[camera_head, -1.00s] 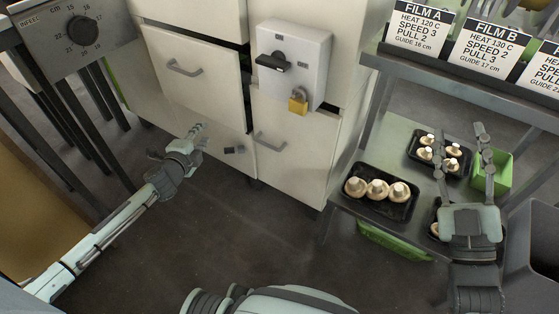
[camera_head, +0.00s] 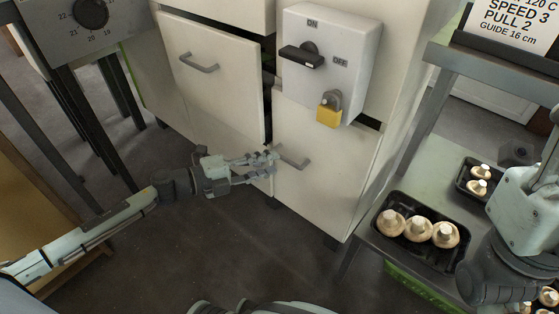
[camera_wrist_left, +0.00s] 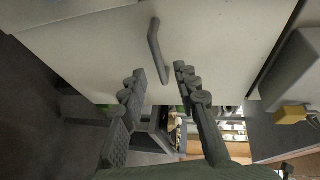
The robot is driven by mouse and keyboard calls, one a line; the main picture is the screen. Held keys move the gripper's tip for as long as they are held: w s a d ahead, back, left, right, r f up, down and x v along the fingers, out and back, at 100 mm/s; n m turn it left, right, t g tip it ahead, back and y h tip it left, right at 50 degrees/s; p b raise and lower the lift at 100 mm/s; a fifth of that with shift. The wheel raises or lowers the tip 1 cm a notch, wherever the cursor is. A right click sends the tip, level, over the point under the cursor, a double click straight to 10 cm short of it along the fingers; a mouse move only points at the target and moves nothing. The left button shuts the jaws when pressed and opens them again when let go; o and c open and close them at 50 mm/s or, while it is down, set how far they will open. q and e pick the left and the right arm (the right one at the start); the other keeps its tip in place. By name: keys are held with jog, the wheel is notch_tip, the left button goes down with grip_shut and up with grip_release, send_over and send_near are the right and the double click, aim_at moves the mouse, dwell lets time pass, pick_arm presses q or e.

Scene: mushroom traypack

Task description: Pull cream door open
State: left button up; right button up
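Two cream doors are in the head view. The left cream door (camera_head: 215,85) has a grey bar handle (camera_head: 198,63), and a dark gap shows along its upper and right edges. The right cream door (camera_head: 325,165) has a grey bar handle (camera_head: 291,157) and looks shut. My left gripper (camera_head: 272,165) is at the right door's handle. In the left wrist view its fingers (camera_wrist_left: 158,80) are apart, with the lower end of the handle (camera_wrist_left: 154,40) between their tips; contact is unclear. My right gripper (camera_head: 540,190) is at the right edge, its fingers partly cut off.
A grey switch box (camera_head: 330,60) with a black knob and a yellow padlock (camera_head: 329,112) juts out above the right door. A metal shelf at right holds a black tray (camera_head: 437,260) of mushrooms. Dark floor (camera_head: 225,240) is clear in front of the doors.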

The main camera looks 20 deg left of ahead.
aim_at(284, 160)
pick_arm(q)
jog(key=shift+x, duration=2.15)
jog(key=shift+a, duration=0.1)
grip_shut()
